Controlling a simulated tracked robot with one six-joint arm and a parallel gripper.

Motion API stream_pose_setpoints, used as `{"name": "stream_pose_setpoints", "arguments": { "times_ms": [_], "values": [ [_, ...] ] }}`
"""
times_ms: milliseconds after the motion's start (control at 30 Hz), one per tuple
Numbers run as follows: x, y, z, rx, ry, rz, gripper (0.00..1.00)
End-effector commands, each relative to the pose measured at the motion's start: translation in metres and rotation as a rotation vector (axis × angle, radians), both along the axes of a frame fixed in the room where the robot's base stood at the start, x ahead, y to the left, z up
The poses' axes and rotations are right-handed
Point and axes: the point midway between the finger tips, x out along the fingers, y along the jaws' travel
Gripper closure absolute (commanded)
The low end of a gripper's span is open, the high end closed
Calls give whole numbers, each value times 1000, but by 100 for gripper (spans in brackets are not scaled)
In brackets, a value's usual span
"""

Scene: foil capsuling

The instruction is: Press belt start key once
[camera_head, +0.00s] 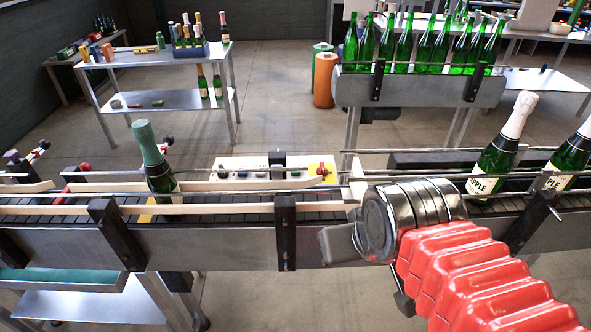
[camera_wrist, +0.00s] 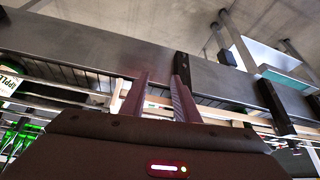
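A white control panel (camera_head: 262,168) stands behind the conveyor, with a row of small keys and a yellow end that carries a red button (camera_head: 322,170). The front rail and a black post partly cover the panel, and I cannot tell which key starts the belt. My gripper (camera_wrist: 161,82) shows two fingers apart with nothing between them in the wrist view. In the head view my arm reaches over the conveyor from the lower right, and the fingers are mostly hidden by the wrist. My gripper is to the right of the panel and apart from it.
The conveyor (camera_head: 230,243) runs across the view with guide rails and black posts. A green-capped bottle (camera_head: 155,165) stands on it at the left, and white-foiled bottles (camera_head: 493,158) at the right. Green bottles (camera_head: 427,45) line a rear conveyor. A side table (camera_head: 150,60) holds more bottles.

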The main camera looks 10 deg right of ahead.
Motion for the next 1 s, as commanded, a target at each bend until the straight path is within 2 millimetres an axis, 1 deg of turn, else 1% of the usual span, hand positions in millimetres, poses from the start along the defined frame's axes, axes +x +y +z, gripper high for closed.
{"name": "stream_pose_setpoints", "arguments": {
  "times_ms": [33, 300, 400, 1000],
  "values": [
    [0, 0, 0, 0, 0, 0, 76],
    [0, 0, 0, 0, 0, 0, 95],
    [0, 0, 0, 0, 0, 0, 100],
    [0, 0, 0, 0, 0, 0, 100]
  ]
}}
